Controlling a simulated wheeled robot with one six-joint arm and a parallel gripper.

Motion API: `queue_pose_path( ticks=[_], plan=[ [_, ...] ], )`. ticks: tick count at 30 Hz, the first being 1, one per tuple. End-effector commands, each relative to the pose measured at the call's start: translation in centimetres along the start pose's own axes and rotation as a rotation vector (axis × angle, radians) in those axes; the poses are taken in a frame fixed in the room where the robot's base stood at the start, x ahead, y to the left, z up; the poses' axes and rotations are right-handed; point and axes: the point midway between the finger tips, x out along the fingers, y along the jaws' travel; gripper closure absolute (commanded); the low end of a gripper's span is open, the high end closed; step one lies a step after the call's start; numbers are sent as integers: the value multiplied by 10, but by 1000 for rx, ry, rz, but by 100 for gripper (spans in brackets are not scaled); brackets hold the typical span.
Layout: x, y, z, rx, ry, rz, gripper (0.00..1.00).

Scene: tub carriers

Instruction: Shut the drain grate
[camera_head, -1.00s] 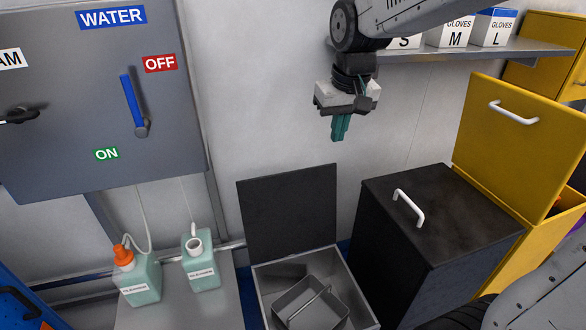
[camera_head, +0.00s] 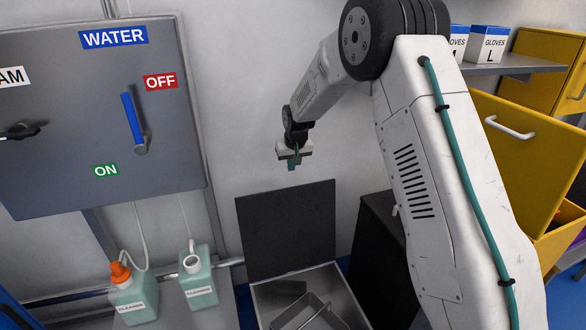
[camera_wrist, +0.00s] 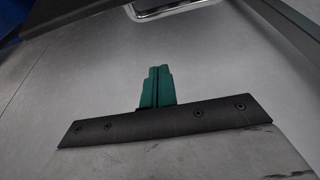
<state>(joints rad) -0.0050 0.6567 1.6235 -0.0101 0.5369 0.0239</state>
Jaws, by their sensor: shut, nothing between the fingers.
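The drain grate (camera_head: 288,228) is a dark flat panel that stands upright, open, at the back of a grey metal drain box (camera_head: 262,305). A metal basket (camera_head: 308,314) with a bar handle sits inside the box. My gripper (camera_head: 291,166) is above the grate's top edge in the head view, apart from it in the picture; how far in front of the wall it is cannot be told. Its teal fingers (camera_wrist: 157,87) are shut and empty, and the wrist view shows them against a plain grey surface.
A black bin (camera_head: 372,240) stands right of the drain, partly behind my arm. Two cleaner jugs (camera_head: 198,287) stand left. A grey water panel (camera_head: 60,120) and a glove shelf (camera_head: 515,66) are on the wall.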

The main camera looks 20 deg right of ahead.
Motion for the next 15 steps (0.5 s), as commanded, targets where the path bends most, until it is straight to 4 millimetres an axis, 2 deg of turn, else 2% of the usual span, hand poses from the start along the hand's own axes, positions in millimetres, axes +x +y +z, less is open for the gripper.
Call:
queue_pose_path(
  ticks=[3, 11, 12, 15],
  plan=[
    [26, 0, 1, 0, -4, 0, 100],
    [76, 0, 1, 0, -3, 0, 100],
    [78, 0, 2, 0, -1, 0, 100],
    [69, 0, 18, 0, 0, 0, 100]
  ],
)
